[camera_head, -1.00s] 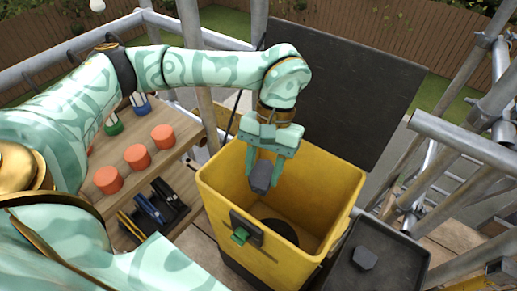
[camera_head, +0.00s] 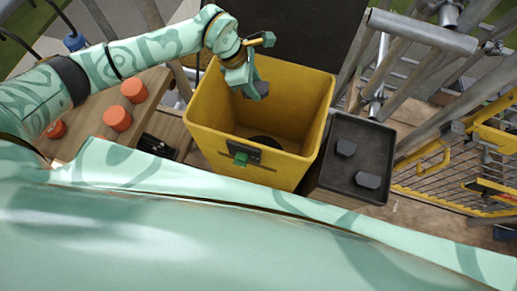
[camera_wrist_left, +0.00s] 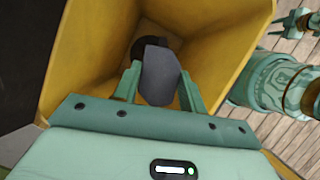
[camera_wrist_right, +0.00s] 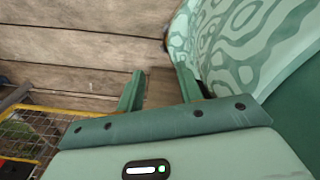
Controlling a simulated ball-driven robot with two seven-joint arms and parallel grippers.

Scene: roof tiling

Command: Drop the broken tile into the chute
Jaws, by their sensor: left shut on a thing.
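The broken tile (camera_head: 262,89), a dark grey angular piece, is held by my left gripper (camera_head: 252,84) over the mouth of the yellow chute (camera_head: 285,172). In the left wrist view the tile (camera_wrist_left: 160,74) sits between the two green fingers, with the yellow walls around it. A dark round opening shows at the chute's bottom, partly hidden by the tile in that view. My right gripper shows only in the right wrist view (camera_wrist_right: 160,82); its fingers are apart with nothing between them, above wooden planks.
A black tray (camera_head: 349,128) with two dark grey pieces stands right of the chute. Orange round pieces (camera_head: 118,118) stand on the wooden shelf at left. Scaffold tubes (camera_head: 422,32) and a yellow mesh frame (camera_head: 450,185) are at right. A dark panel rises behind the chute.

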